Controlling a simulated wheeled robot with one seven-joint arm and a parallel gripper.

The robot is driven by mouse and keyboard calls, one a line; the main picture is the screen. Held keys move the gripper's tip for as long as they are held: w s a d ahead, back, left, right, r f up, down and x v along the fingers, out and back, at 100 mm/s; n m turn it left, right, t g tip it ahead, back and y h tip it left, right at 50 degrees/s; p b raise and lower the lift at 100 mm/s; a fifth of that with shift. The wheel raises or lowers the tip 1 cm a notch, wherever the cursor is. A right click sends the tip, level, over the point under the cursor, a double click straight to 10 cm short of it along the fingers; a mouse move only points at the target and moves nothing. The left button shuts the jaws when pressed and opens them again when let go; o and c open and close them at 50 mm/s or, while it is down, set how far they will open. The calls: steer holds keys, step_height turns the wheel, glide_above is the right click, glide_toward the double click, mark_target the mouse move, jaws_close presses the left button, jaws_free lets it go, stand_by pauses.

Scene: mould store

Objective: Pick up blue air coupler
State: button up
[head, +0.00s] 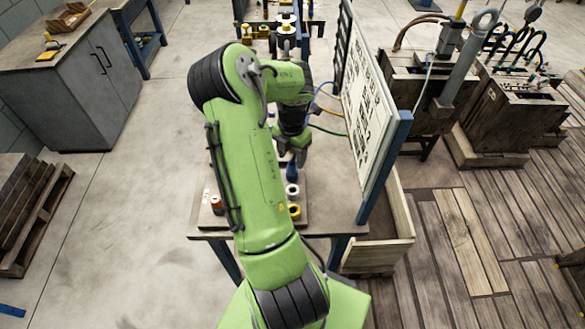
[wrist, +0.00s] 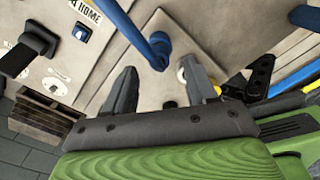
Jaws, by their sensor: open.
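The blue air coupler (head: 292,171) stands on the workbench, just below my gripper (head: 285,152) in the head view, partly hidden by it. In the wrist view a blue rounded piece, which appears to be the coupler (wrist: 159,46), shows between and beyond the two fingertips of my gripper (wrist: 157,68). The fingers are apart and nothing is held. I cannot tell how much gap is left between the fingertips and the coupler.
A white ring (head: 292,190) and a yellow ring (head: 294,211) lie close to the coupler. An orange-red item (head: 216,203) sits at the bench's left. A panel board (head: 366,110) rises along the right side, with hoses (head: 327,130) near my wrist.

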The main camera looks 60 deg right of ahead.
mark_target(291, 162)
step_height(291, 162, down, 4)
steer(key=shift+d+f, duration=0.1)
steer(key=shift+f, duration=0.1)
jaws_close()
